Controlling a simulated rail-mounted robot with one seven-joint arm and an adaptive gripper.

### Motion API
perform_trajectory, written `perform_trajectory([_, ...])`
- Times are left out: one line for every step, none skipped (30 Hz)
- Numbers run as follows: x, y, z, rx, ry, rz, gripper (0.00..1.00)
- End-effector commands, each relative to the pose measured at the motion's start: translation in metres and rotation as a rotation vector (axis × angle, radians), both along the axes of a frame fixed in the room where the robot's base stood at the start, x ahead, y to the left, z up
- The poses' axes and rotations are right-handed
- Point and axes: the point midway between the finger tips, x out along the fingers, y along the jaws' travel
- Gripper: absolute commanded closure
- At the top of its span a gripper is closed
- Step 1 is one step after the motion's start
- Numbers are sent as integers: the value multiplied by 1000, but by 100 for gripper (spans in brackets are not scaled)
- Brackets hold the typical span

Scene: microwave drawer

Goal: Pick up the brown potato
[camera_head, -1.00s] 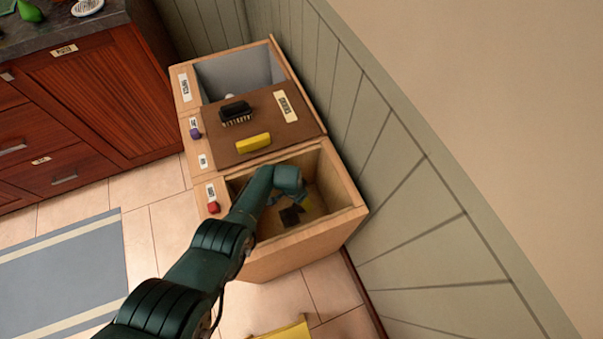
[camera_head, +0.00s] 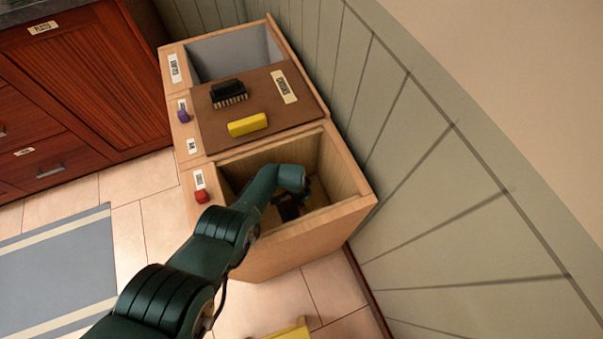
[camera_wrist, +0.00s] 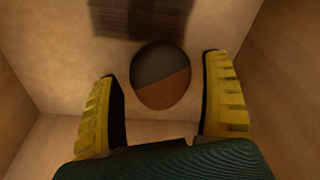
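A round brown object, which looks like the potato (camera_wrist: 162,85), lies on the floor of the open wooden bin in the wrist view. Its upper part is in shadow. My gripper (camera_wrist: 165,92) is open, with its two yellow-padded fingers on either side of and slightly nearer than the potato. A gap shows between the potato and each finger. In the head view my gripper (camera_head: 292,205) is down inside the nearest bin (camera_head: 343,165), and my arm hides much of the bin. I cannot make out the potato there.
The bin walls (camera_wrist: 275,70) stand close around my gripper. The middle bin has a brown lid (camera_head: 275,120) carrying a dark brush (camera_head: 228,93) and a yellow block (camera_head: 247,125). The far bin (camera_head: 235,55) is open. A panelled wall (camera_head: 400,150) runs along the right.

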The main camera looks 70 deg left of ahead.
Motion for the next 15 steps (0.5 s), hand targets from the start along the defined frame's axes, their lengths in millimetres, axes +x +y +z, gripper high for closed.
perform_trajectory([0,0,0,0,1,0,31])
perform_trajectory([0,0,0,0,1,0,37])
perform_trajectory([0,0,0,0,1,0,45])
perform_trajectory([0,0,0,0,1,0,50])
perform_trajectory([0,0,0,0,1,0,56])
perform_trajectory([0,0,0,0,1,0,64])
perform_trajectory([0,0,0,0,1,0,70])
perform_trajectory([0,0,0,0,1,0,75])
perform_trajectory([0,0,0,0,1,0,83])
perform_trajectory([0,0,0,0,1,0,88])
perform_trajectory([0,0,0,0,1,0,88])
perform_trajectory([0,0,0,0,1,0,88])
perform_trajectory([0,0,0,0,1,0,88])
perform_trajectory([-1,0,-1,0,1,0,89])
perform_trajectory([0,0,0,1,0,0,89])
